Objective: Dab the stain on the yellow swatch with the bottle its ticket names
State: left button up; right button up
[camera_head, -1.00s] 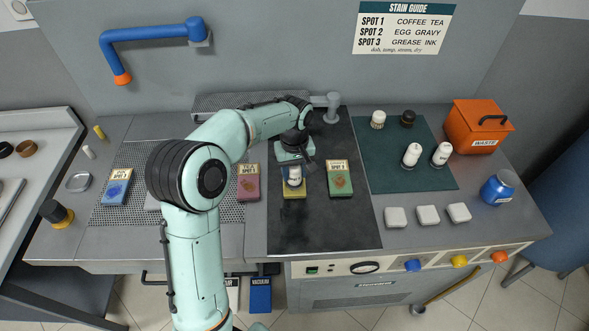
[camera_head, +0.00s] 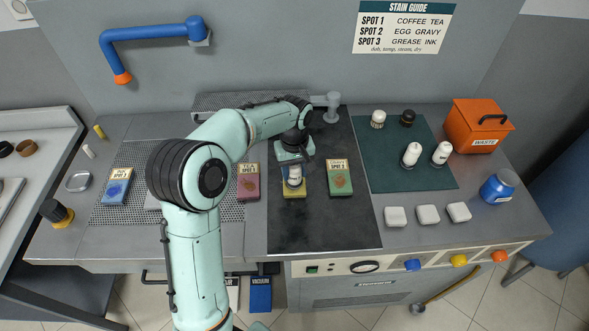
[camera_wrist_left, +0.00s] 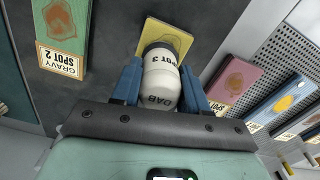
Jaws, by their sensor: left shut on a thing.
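My left gripper (camera_head: 294,168) is shut on a white bottle (camera_head: 294,178) and holds it over the yellow swatch (camera_head: 293,194). In the left wrist view the bottle (camera_wrist_left: 161,82) reads "SPOT 3" and "DAB", and its dark end points at the yellow swatch (camera_wrist_left: 178,32). That end overlaps the swatch; I cannot tell whether it touches. Part of a brownish stain shows beside it. The yellow swatch's ticket is hidden behind the bottle and gripper. My right gripper is not in view.
A green swatch (camera_head: 340,181), ticketed "GRAVY SPOT 2" in the wrist view, lies close right; a pink swatch (camera_head: 248,184) lies left. A blue swatch (camera_head: 116,190) is farther left. Two white bottles (camera_head: 412,154) (camera_head: 441,154) stand on the dark green mat (camera_head: 385,172). The stain guide (camera_head: 404,27) hangs behind.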

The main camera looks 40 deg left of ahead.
pick_arm(q)
jog(key=shift+w+r+p, duration=0.1)
jog(key=shift+r+p, duration=0.8)
jog(key=shift+r, duration=0.95)
jog(key=shift+r+p, duration=0.6)
jog(key=shift+r, duration=1.05)
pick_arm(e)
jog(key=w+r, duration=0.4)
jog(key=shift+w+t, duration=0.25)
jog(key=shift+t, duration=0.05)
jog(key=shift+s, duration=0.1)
